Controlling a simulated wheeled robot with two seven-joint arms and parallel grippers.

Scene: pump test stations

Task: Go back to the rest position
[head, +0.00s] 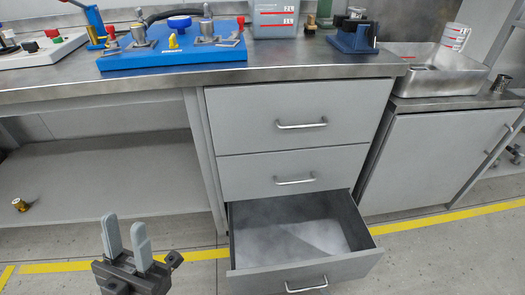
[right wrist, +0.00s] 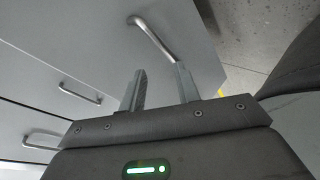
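My left gripper (head: 127,230) is low in the head view, in front of the bench and left of the open drawer. Its two grey fingers stand apart with nothing between them. My right gripper (right wrist: 160,77) shows in the right wrist view with its fingers apart and nothing held. A metal bar handle (right wrist: 152,38) on a grey drawer front lies just past its fingertips; I cannot tell whether they touch. The bottom drawer (head: 370,262) is pulled out, and its inside looks empty.
The steel bench (head: 160,78) carries a blue pump station (head: 175,58), a grey bin (head: 275,20) and a blue vise-like fixture (head: 352,38). A metal basin (head: 437,75) is at the right. A brass part (head: 20,204) is on the lower shelf (head: 110,185).

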